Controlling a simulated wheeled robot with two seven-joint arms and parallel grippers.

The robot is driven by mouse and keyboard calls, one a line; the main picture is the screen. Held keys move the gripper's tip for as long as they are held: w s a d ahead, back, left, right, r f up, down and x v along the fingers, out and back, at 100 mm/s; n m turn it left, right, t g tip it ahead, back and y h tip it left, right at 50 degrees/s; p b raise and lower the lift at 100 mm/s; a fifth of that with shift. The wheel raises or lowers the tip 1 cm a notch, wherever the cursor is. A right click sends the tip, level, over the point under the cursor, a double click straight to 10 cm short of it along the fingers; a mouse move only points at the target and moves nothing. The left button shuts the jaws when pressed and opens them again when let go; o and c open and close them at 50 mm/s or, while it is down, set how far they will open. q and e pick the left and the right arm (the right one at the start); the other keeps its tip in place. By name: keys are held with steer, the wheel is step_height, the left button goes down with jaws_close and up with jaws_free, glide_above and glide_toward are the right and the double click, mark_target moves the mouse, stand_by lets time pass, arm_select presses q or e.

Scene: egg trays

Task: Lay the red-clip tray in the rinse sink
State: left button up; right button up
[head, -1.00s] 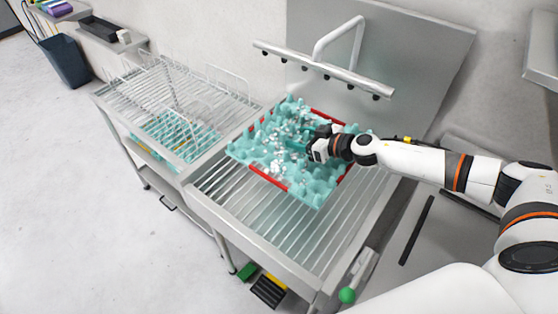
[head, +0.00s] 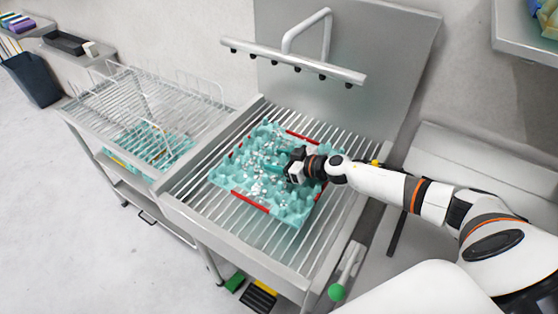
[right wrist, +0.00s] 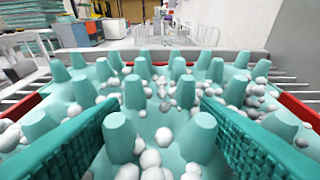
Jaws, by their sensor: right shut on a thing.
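The red-clip tray (head: 294,214) is a teal egg tray with rows of cones, red clips (head: 250,202) on its edges and many small white pieces scattered in it. It lies roughly level over the slatted bars of the rinse sink (head: 222,222), inside the sink's rims; whether its underside touches the bars is hard to tell. My right gripper (head: 287,168) is at the tray's right part, shut on it. In the right wrist view its two teal ribbed fingers (right wrist: 153,115) frame a cone of the tray. My left gripper is not in view.
A wire rack (head: 150,100) stands on the left, with another teal tray (head: 160,148) below it. A spray bar (head: 295,62) spans above the sink's back. A green-knobbed lever (head: 336,291) is at the front right. Bare bars surround the tray.

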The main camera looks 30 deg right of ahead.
steer(key=o, duration=1.2)
steer(key=shift+f, duration=0.1)
steer(key=shift+s+r, duration=0.1)
steer(key=shift+r, duration=0.1)
steer(key=b+v, duration=0.1)
steer(key=v, duration=0.8)
steer(key=shift+s+d+f+b, duration=0.1)
steer(key=shift+s+b, duration=0.05)
steer(key=shift+b, duration=0.25)
steer(key=shift+v, duration=1.15)
steer(key=shift+d+r, duration=0.1)
steer(key=shift+r, duration=0.15)
